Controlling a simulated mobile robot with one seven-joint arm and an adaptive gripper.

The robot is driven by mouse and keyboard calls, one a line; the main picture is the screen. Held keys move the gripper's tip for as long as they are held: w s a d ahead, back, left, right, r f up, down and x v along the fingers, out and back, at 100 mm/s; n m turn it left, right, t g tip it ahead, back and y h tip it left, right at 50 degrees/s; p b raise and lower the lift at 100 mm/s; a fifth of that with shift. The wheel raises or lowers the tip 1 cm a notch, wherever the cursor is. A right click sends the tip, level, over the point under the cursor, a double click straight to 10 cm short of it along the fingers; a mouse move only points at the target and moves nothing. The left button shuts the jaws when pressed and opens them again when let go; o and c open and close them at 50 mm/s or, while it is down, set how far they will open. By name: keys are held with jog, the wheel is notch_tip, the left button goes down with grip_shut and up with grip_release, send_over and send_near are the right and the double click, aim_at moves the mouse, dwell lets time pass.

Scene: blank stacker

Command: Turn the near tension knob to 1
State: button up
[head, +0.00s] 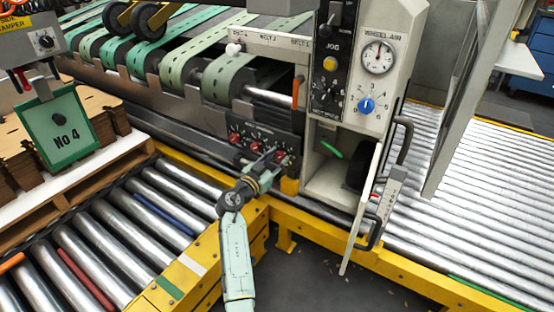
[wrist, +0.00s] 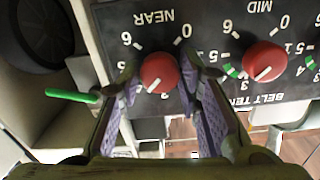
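The near tension knob (wrist: 159,71) is red, on a dark panel under the printed word NEAR. Its white pointer line points to the lower left in the wrist view, just left of the 3. My gripper (wrist: 163,80) is open, with one finger on each side of the knob and a small gap visible at each side. In the head view, my gripper (head: 268,160) is at the right end of the knob panel (head: 262,135), by the rightmost knob (head: 281,156).
The MID knob (wrist: 264,60) sits close beside my right-hand finger in the wrist view. A green rod (wrist: 70,96) sticks out by the other finger; it also shows in the head view (head: 331,149) at an open cabinet. A yellow rail (head: 335,238) runs below.

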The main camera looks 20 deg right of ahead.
jog(key=c, duration=0.6)
jog(key=shift+c, duration=0.2)
jog(key=shift+n, duration=0.4)
